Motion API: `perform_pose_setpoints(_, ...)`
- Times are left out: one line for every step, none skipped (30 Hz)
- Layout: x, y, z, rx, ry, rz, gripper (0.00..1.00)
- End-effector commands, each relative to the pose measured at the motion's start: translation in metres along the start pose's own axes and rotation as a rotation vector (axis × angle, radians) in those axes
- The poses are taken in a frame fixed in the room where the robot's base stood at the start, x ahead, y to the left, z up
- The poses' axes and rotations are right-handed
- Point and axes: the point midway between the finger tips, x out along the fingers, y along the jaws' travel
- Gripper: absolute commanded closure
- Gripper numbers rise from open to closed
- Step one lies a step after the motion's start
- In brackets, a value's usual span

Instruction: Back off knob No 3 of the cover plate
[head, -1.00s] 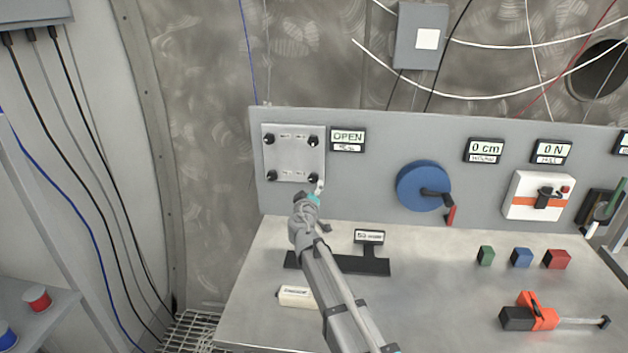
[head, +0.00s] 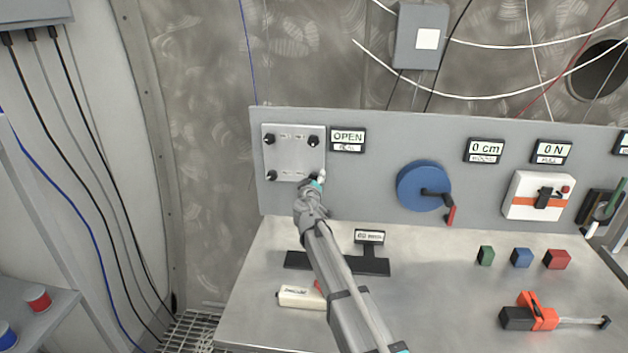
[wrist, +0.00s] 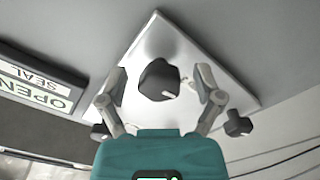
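The square cover plate (head: 292,158) is on the upright panel with a dark knob near each corner: upper left (head: 269,139), upper right (head: 313,141), lower left (head: 272,175) and lower right. Its small labels are too blurred to read. My gripper (head: 319,180) is at the lower right corner and mostly hides that knob in the head view. In the wrist view, the lower right knob (wrist: 158,80) stands between the open fingers of my gripper (wrist: 160,84), with a gap on both sides. Two other knobs show beyond the fingers. A display (head: 348,139) beside the plate reads OPEN.
A blue wheel with a crank (head: 418,186) is on the panel to the right. On the bench are a black stand (head: 372,264), a white labelled block (head: 300,298), small coloured blocks (head: 521,257) and an orange tool (head: 543,313). The front middle of the bench is clear.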

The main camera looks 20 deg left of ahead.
Motion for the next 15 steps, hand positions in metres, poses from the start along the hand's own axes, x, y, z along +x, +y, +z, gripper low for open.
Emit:
perform_pose_setpoints(0.0000, 0.0000, 0.0000, 0.000, 0.000, 0.000, 0.31)
perform_pose_setpoints(0.0000, 0.0000, 0.0000, 0.000, 0.000, 0.000, 0.36)
perform_pose_setpoints(0.0000, 0.0000, 0.0000, 0.000, 0.000, 0.000, 0.44)
perform_pose_setpoints(-0.0001, 0.0000, 0.0000, 0.000, 0.000, 0.000, 0.49)
perform_pose_setpoints(-0.0001, 0.0000, 0.0000, 0.000, 0.000, 0.000, 0.55)
perform_pose_setpoints(-0.0001, 0.0000, 0.0000, 0.000, 0.000, 0.000, 0.62)
perform_pose_setpoints(-0.0001, 0.0000, 0.0000, 0.000, 0.000, 0.000, 0.68)
perform_pose_setpoints(-0.0001, 0.0000, 0.0000, 0.000, 0.000, 0.000, 0.73)
perform_pose_setpoints(-0.0001, 0.0000, 0.0000, 0.000, 0.000, 0.000, 0.81)
perform_pose_setpoints(0.0000, 0.0000, 0.0000, 0.000, 0.000, 0.000, 0.86)
perform_pose_setpoints(0.0000, 0.0000, 0.0000, 0.000, 0.000, 0.000, 0.92)
perform_pose_setpoints(0.0000, 0.0000, 0.0000, 0.000, 0.000, 0.000, 0.97)
perform_pose_setpoints(0.0000, 0.0000, 0.0000, 0.000, 0.000, 0.000, 0.97)
perform_pose_setpoints(0.0000, 0.0000, 0.0000, -0.001, 0.000, 0.000, 0.97)
perform_pose_setpoints(0.0001, 0.0000, -0.0001, -0.002, 0.000, 0.000, 0.97)
